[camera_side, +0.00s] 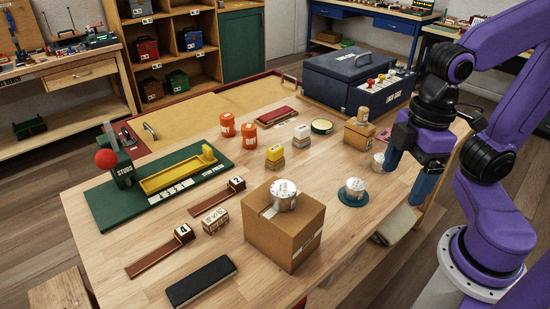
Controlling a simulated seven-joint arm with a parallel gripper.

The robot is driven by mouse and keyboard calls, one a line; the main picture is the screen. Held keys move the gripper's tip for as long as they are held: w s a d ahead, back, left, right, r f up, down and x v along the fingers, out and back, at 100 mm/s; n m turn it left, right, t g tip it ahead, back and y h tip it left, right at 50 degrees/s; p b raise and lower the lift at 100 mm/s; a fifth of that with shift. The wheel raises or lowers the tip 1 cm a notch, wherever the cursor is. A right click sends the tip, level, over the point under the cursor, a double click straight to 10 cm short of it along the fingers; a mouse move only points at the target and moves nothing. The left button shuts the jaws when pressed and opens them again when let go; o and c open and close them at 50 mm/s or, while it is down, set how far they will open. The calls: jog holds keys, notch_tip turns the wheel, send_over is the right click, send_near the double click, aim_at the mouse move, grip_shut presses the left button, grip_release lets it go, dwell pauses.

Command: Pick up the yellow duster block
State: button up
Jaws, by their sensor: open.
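The yellow duster block (274,154) sits upright on the wooden table, near the middle. It has a yellow top over a paler lower part. A similar block with a whitish top (302,132) stands just behind it to the right. My gripper (406,186) is at the right side of the table, well to the right of the yellow block. Its two blue fingers point down, apart, with nothing seen between them. A whitish cup (379,161) shows close beside the left finger; I cannot tell whether they touch.
A cardboard box (285,237) with a white-topped tub (284,195) stands in front of the yellow block. Two orange tins (249,135) are behind it. Another tub (354,188) stands on a teal disc. A green stud press (160,184) is left; a dark blue case (355,82) is behind.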

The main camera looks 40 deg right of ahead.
jog(key=w+a+f+m+t+y, duration=0.1)
jog(key=w+m+t+y, duration=0.15)
jog(key=w, duration=0.55)
jog(key=w+a+f+m+t+y, duration=0.1)
jog(key=w+m+t, duration=0.2)
jog(key=w, duration=0.5)
jog(key=w+d+r+m+t+h, duration=0.2)
jog(key=w+d+m+t+h, duration=0.35)
jog(key=w+d, duration=0.8)
jog(key=t+y, duration=0.2)
send_near(279, 150)
jog(key=x, duration=0.4)
jog(key=shift+w+a, duration=0.2)
jog(key=shift+w, duration=0.25)
jog(key=shift+f+x, duration=0.25)
jog(key=shift+x, duration=1.75)
jog(key=shift+w+d+f, duration=0.1)
jog(key=shift+w+f, duration=0.2)
jog(key=shift+w, duration=0.35)
